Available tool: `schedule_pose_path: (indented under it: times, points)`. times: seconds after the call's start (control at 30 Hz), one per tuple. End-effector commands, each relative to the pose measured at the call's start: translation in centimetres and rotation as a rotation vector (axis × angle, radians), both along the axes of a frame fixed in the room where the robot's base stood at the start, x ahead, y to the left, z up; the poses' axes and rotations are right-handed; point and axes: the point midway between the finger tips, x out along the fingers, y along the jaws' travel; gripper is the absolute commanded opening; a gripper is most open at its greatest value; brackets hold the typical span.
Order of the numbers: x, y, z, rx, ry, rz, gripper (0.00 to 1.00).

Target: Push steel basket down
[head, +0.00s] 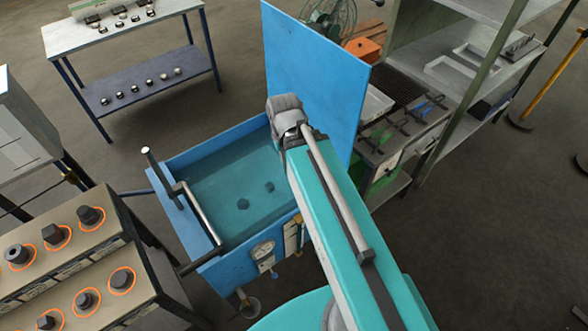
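A blue tank (178,226) with teal liquid (215,185) stands in the middle of the head view. I cannot make out a steel basket for certain; part of the tank is hidden behind my arm. A bent grey metal bar (200,215) lies along the tank's left side. My gripper is not visible.
A bench with dark parts in glowing orange rings (70,250) is close at the lower left. A two-shelf table (140,75) stands at the upper left. A rack with trays (460,65) and a fan (328,20) are behind.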

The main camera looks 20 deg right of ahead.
Motion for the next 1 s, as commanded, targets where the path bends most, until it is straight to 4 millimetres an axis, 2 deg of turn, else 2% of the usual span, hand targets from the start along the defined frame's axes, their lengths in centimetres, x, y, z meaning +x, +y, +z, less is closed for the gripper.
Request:
schedule_pose_path:
  times: [0.17,0.37,1.0]
  points:
    - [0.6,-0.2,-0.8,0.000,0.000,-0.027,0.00]
    - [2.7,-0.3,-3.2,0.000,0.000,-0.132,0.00]
    - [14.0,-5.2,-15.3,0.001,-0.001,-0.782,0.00]
